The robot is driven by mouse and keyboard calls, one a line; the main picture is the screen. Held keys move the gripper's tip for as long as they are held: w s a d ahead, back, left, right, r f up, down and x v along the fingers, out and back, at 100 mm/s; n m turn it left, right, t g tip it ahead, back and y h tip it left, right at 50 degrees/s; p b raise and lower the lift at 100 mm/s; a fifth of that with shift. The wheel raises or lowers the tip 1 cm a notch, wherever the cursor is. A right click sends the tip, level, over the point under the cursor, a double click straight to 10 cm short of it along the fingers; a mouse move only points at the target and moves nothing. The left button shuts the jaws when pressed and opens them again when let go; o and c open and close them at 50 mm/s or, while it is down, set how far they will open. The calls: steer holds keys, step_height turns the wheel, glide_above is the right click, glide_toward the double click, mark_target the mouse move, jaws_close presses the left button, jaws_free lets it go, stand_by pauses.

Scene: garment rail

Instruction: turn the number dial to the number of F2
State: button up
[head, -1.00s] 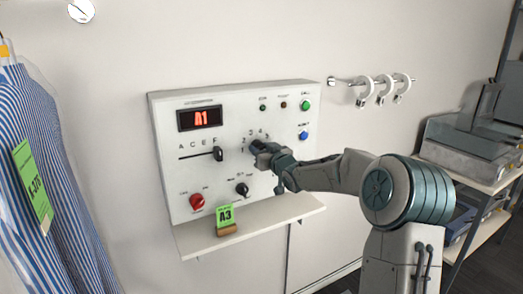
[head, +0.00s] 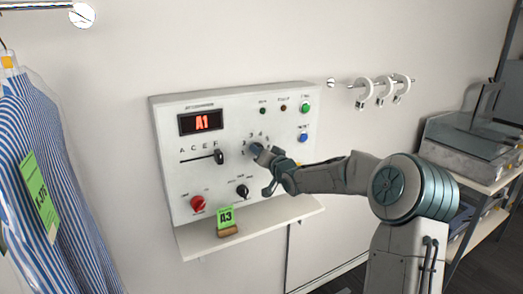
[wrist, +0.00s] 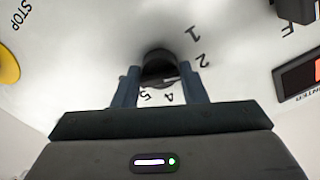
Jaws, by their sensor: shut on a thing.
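The number dial (wrist: 158,70) is a dark knob on the white panel (head: 165,135). In the wrist view it sits between my fingers, with printed numbers 1, 2, 4 and 5 showing around it. Its pointer is not visible to me. My gripper (head: 256,149) is shut on the dial, and it also shows in the wrist view (wrist: 158,88). In the head view my gripper hides most of the dial. The red display (head: 207,122) reads A1. The letter slider's handle (head: 219,157) stands near F.
Below are a red knob (head: 198,203), a black knob (head: 242,191) and a shelf (head: 270,221) with a green tag (head: 225,216) reading A3. Green (head: 306,106) and blue (head: 303,138) buttons are at right. A yellow button (wrist: 8,62) marked STOP shows in the wrist view. Striped shirts (head: 55,190) hang at left.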

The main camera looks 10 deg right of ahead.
steer(key=shift+m, duration=0.8)
steer(key=o, duration=0.9)
steer(key=shift+d, duration=0.1)
steer(key=b+v, duration=0.1)
steer(key=v, duration=1.2)
steer(key=shift+s+d, duration=0.1)
steer(key=shift+s, duration=0.25)
